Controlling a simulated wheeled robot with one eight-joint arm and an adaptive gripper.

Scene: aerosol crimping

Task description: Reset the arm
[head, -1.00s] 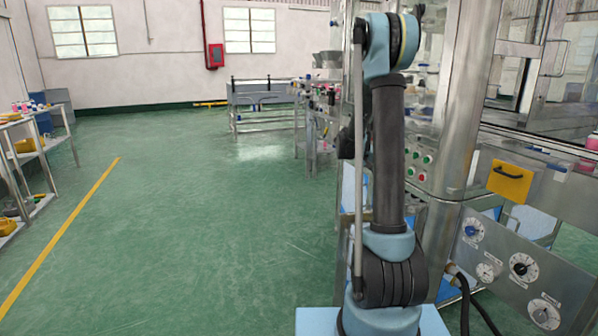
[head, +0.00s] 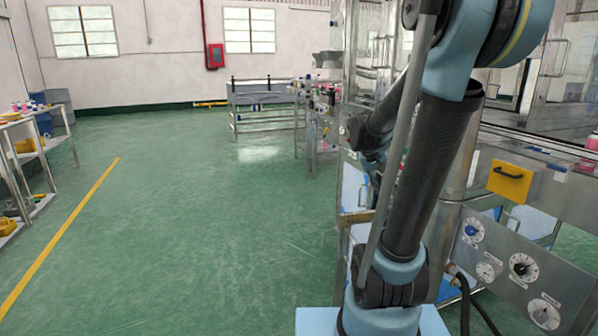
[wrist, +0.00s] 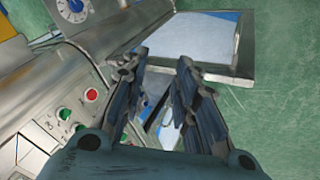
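My arm rises from its light blue base in the head view, its upper part leaning to the right in front of the steel machine (head: 500,215). My gripper (wrist: 163,62) shows in the wrist view with its two dark fingers apart and nothing between them. It points toward a steel-framed panel (wrist: 205,40) and the green floor. In the head view I cannot make out the fingertips.
Steel panels with red and green buttons (wrist: 91,95) lie close to the gripper's left in the wrist view. A yellow box (head: 509,182) and dials (head: 523,267) are on the machine at right. A shelf (head: 30,160) stands at far left. The green floor (head: 190,240) between is clear.

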